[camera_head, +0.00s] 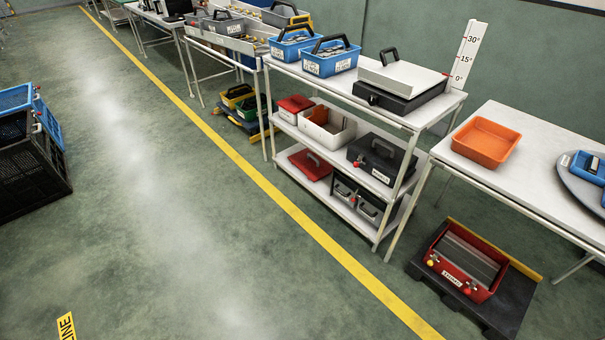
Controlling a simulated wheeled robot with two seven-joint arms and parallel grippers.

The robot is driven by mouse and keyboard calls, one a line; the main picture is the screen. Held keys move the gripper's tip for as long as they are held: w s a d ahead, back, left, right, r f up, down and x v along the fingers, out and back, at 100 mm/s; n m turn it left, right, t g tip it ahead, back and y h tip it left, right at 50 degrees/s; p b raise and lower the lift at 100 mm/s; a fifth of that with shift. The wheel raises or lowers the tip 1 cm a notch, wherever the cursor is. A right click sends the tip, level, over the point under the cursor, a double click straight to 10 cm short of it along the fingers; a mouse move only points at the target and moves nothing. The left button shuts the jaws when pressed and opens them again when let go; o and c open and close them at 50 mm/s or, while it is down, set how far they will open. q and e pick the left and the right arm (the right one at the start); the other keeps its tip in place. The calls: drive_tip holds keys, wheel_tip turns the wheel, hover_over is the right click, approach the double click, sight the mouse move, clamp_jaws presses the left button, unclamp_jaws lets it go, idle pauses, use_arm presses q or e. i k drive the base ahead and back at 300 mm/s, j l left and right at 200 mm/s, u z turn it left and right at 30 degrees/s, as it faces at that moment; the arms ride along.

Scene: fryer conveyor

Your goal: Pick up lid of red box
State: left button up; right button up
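Several red things are in view, and I cannot tell which one is the task's red box. A flat red lid-like piece with a dark handle (310,163) lies on the bottom shelf of the rack. A small red box or lid (295,103) sits at the left of the middle shelf, beside a white bin. A larger red box (450,279) with a white label and a grey ribbed top stands on a dark pallet on the floor at the right. Neither of my grippers is in view.
The white rack (452,97) carries blue toolboxes (329,63), a grey-lidded black case (405,84) and a black case on the middle shelf (382,158). An orange tray (486,143) sits on the right table. Black and blue crates (30,165) stand left.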

sight(315, 168)
drive_tip(key=i, duration=0.4)
drive_tip(key=i+j+z, duration=0.1)
drive_tip(key=i, duration=0.35)
drive_tip(key=z, duration=1.85)
